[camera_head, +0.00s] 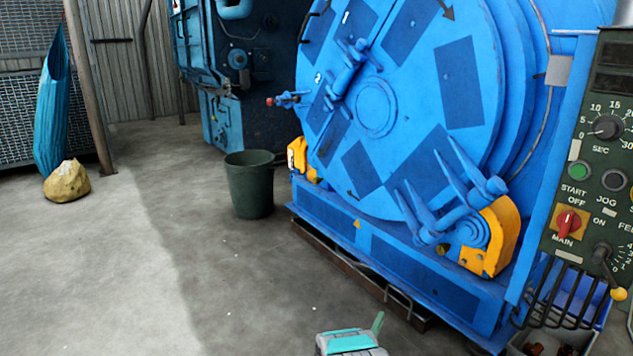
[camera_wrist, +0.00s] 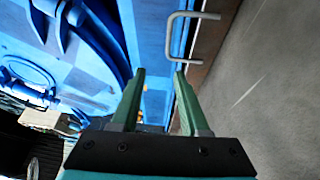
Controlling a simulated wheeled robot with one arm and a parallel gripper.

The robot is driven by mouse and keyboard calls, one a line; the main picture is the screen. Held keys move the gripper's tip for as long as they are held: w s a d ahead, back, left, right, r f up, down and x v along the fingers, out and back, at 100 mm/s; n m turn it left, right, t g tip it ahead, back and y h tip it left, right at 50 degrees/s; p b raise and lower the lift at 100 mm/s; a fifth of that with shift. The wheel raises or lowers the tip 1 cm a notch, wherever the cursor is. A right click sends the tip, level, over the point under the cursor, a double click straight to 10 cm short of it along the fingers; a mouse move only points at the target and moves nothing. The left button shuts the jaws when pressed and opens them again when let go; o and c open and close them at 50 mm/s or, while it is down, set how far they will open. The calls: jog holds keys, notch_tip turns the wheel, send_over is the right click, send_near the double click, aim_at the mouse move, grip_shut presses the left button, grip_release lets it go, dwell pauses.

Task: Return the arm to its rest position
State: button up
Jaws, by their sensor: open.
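My gripper (camera_wrist: 159,73) shows in the wrist view with its two green fingers apart and nothing between them. Past the fingers are the blue machine's lower frame, a grey metal handle (camera_wrist: 184,42) and the concrete floor. In the head view, a teal and grey part of my arm (camera_head: 348,342) shows at the bottom edge, with one green finger rising from it. It appears low, in front of the machine's base; the rest of my arm is out of view. The large blue drum blaster (camera_head: 458,85) stands with its round door closed.
The control panel (camera_head: 600,150) is at the right, above a grey bin (camera_head: 545,345) with dark contents. A dark green bucket (camera_head: 250,185) stands left of the machine. A yellowish sack (camera_head: 67,181) lies farther left. The concrete floor (camera_head: 100,270) at left is clear.

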jog(key=w+a+r+m+g+y+p, duration=0.35)
jog(key=a+r+y, duration=0.45)
jog(key=r, duration=0.6)
jog(key=s+a+r+m+g+y+p, duration=0.1)
jog(key=s+a+r+g, duration=0.15)
jog(key=s+r, duration=0.4)
jog(key=s+a+r+m+g+y+p, duration=0.1)
jog(key=s+a+r+g+y+p, duration=0.1)
jog(key=s+a+r, duration=0.35)
jog(key=s+d+r+m+g+p, duration=0.1)
jog(key=s+r, duration=0.5)
jog(key=s, duration=1)
jog(key=s+d+r+m+g+h+p, duration=0.1)
jog(key=s+d+r+g, duration=0.4)
jog(key=s, duration=1.2)
jog(key=s+d+r+m+g+p, duration=0.2)
jog(key=s+r, duration=0.6)
jog(key=s, duration=0.9)
jog(key=shift+s+d+r+m+g+h+p, duration=0.15)
jog(key=shift+d+r+m+g+h+p, duration=0.2)
jog(key=shift+d+m+g, duration=0.8)
